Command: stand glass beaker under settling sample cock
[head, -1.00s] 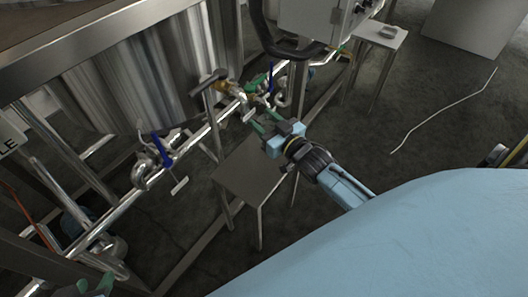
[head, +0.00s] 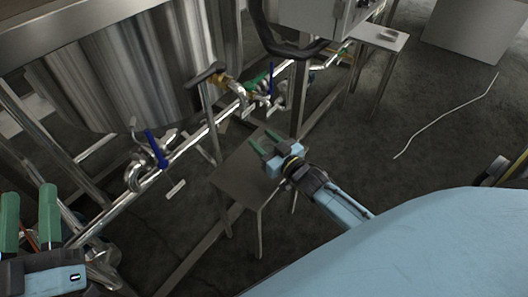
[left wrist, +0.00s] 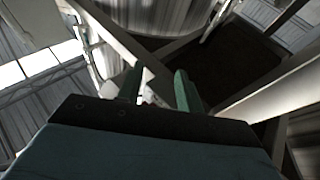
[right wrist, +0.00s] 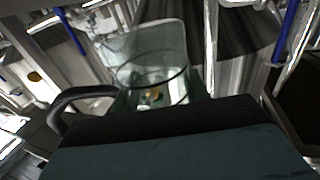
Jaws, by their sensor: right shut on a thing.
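A clear glass beaker (right wrist: 152,62) is in my right gripper, with its open rim facing the right wrist camera. My right gripper (head: 265,145) is shut on the beaker, over the small metal stand (head: 238,182); in the head view the glass itself is hard to make out. Brass and green-handled cocks (head: 250,84) sit on the pipe beyond the gripper, under the tank. Which one is the settling sample cock I cannot tell. My left gripper (head: 28,218) is open and empty at the lower left; its spread green fingers (left wrist: 160,88) show in the left wrist view.
A large steel tank (head: 130,75) stands at the back left. A blue-handled valve (head: 155,148) sits on the pipe running below it. A control box (head: 315,18) and a small side table (head: 376,36) are at the top right. Open floor lies at the right.

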